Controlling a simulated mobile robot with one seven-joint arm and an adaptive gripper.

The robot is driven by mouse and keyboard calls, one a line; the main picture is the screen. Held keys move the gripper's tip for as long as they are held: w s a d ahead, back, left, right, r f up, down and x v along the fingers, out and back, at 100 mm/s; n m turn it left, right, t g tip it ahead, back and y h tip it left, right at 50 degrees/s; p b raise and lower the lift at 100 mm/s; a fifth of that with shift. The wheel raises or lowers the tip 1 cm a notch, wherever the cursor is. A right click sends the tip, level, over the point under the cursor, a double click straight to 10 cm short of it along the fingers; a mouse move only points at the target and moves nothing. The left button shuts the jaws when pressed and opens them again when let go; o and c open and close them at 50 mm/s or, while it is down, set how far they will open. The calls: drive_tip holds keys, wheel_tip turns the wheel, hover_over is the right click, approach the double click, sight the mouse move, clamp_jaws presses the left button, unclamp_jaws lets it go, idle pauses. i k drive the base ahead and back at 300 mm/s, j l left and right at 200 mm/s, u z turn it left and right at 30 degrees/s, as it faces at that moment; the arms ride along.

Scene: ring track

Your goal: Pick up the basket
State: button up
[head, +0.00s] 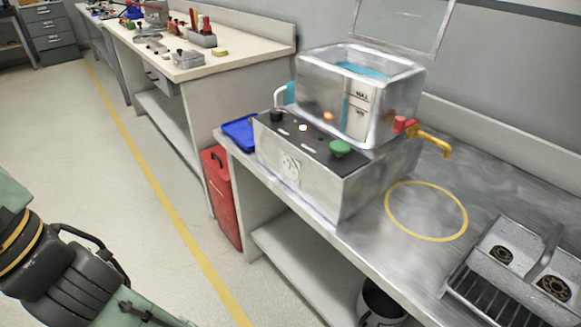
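My arm shows at the lower left, with green and black links, well apart from the basket across the floor. My gripper's fingers are not in view.
A steel bath (330,95) with blue liquid, an open lid and a yellow tap (435,142) stands on the bench. A yellow ring (427,238) marks clear bench between bath and basket. The left floor is clear.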

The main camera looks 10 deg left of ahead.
sight(535, 256)
drive_tip(key=z, duration=1.2)
